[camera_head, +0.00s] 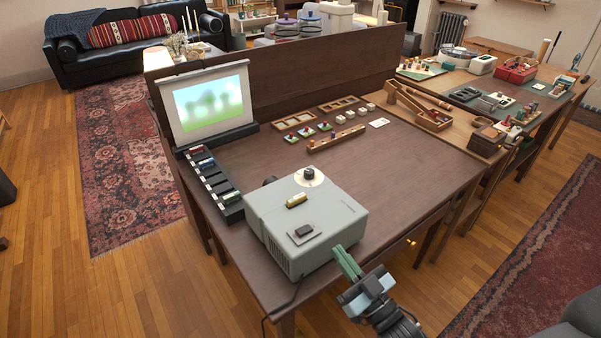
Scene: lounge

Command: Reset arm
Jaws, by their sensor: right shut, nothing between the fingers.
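My right gripper (347,262) shows at the bottom of the head view, beside the front right corner of a pale grey projector-like box (305,220) on the brown table. Its greenish fingers are together with nothing visible between them. I cannot tell whether the fingertips touch the box. My left gripper is not in the head view.
A small lit screen (208,103) stands at the table's back left, with a dark slotted rack (230,212) in front. Wooden trays (338,104) and small coloured pieces lie at the back. The table's right middle (410,180) is clear. A second table (553,105) stands right.

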